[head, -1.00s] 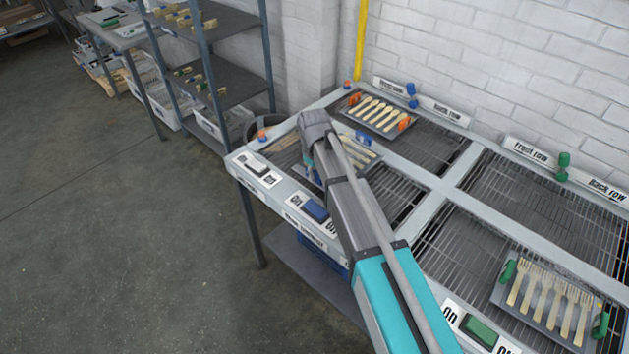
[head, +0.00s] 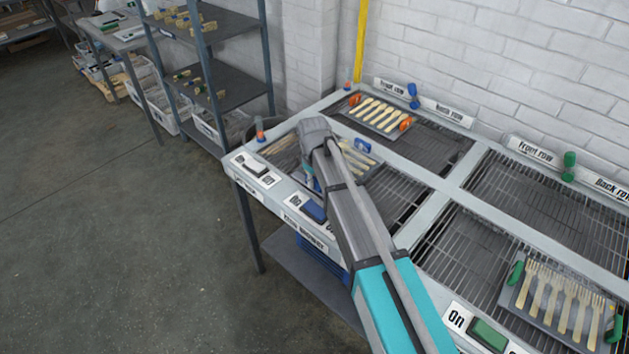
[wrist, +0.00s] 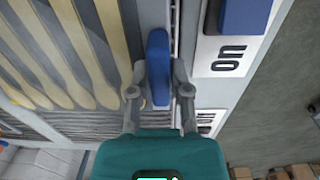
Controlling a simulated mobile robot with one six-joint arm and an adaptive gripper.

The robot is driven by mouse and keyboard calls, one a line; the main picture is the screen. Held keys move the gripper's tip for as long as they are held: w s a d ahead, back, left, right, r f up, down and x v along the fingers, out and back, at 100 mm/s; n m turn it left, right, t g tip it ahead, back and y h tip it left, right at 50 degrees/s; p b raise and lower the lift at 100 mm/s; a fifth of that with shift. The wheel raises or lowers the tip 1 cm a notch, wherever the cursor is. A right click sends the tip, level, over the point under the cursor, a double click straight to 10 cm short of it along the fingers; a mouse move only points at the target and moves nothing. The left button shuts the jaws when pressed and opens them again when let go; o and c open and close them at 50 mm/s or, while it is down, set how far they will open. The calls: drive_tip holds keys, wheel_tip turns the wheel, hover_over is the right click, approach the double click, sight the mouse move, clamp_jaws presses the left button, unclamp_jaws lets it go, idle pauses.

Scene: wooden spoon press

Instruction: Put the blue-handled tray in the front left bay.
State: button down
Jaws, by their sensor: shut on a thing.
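The blue-handled tray (head: 378,168) is at the front left bay (head: 405,205), partly hidden by my arm in the head view. It carries pale wooden cutlery, and its far blue handle (head: 362,146) shows. In the wrist view, my gripper (wrist: 158,92) is shut on the near blue handle (wrist: 158,60), with one finger on each side. The tray (wrist: 135,20) extends left from it, with several wooden pieces in view. In the head view the gripper is mostly hidden behind the arm. Whether the tray touches the grille, I cannot tell.
An orange-handled tray (head: 357,117) lies in the back left bay. A green-handled tray (head: 540,312) lies in the front right bay. The back right bay (head: 545,205) is empty. A blue switch (head: 313,211) sits on the front edge. A white wall stands behind.

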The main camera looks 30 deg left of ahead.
drive_tip(key=shift+f, duration=0.15)
drive_tip(key=c, duration=0.6)
unclamp_jaws()
drive_tip(key=shift+o, duration=0.2)
wheel_tip(320, 180, up, 12)
drive_tip(key=p, duration=1.2)
drive_tip(key=shift+s, duration=0.15)
idle(0.4)
drive_tip(key=d+m, duration=1)
drive_tip(key=d, duration=2.7)
drive_tip(key=s+d+m, duration=0.4)
drive_tip(key=s+d, duration=0.2)
drive_tip(key=d, duration=0.6)
drive_tip(key=shift+d+m, duration=0.4)
